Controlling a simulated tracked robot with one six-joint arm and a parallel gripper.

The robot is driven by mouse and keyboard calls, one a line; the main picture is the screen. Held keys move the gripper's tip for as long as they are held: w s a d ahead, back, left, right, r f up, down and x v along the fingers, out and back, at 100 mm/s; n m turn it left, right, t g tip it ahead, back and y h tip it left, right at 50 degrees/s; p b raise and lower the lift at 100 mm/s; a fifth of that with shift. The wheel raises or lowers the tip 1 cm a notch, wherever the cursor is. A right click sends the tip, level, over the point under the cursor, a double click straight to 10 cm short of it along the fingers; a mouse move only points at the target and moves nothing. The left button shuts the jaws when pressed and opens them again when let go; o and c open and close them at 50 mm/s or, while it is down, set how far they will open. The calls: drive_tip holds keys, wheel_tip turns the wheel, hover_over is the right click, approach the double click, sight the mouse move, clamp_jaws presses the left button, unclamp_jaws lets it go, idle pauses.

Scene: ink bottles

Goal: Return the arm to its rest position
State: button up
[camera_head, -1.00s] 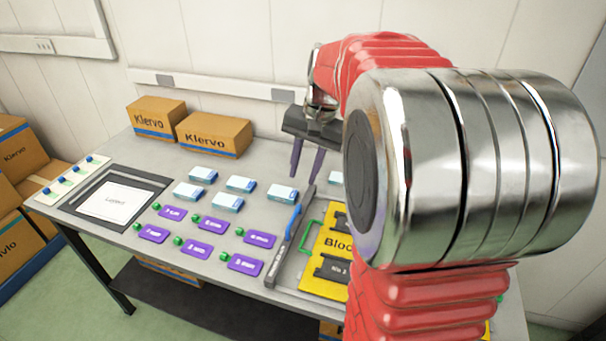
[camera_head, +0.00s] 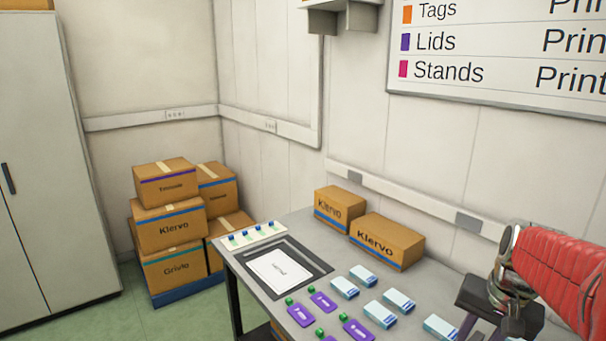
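My arm (camera_head: 565,275), with red ribbed sleeves and a silver joint, enters from the right edge over the right part of the table. My gripper (camera_head: 484,328) is dark and points down at the bottom right. Its two fingers are apart, and nothing shows between them. The fingertips are cut off by the lower edge of the picture.
The grey table (camera_head: 300,222) holds two Klervo boxes (camera_head: 387,241), several white-blue packs (camera_head: 362,275), purple cards (camera_head: 323,302) with green bottles, and a dark-framed tray (camera_head: 317,266). Boxes (camera_head: 168,232) are stacked left, near a cabinet (camera_head: 35,170). A wall board (camera_head: 500,60) hangs above.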

drive_tip(key=s+a+r+n+t, duration=0.1)
drive_tip(key=s+a+n, duration=0.2)
drive_tip(key=s+a, duration=0.2)
drive_tip(key=s+a+r+n+t, duration=0.2)
drive_tip(key=s+a+n, duration=0.2)
drive_tip(key=a, duration=0.8)
drive_tip(key=shift+s+n+t, duration=0.3)
drive_tip(key=shift+s, duration=0.75)
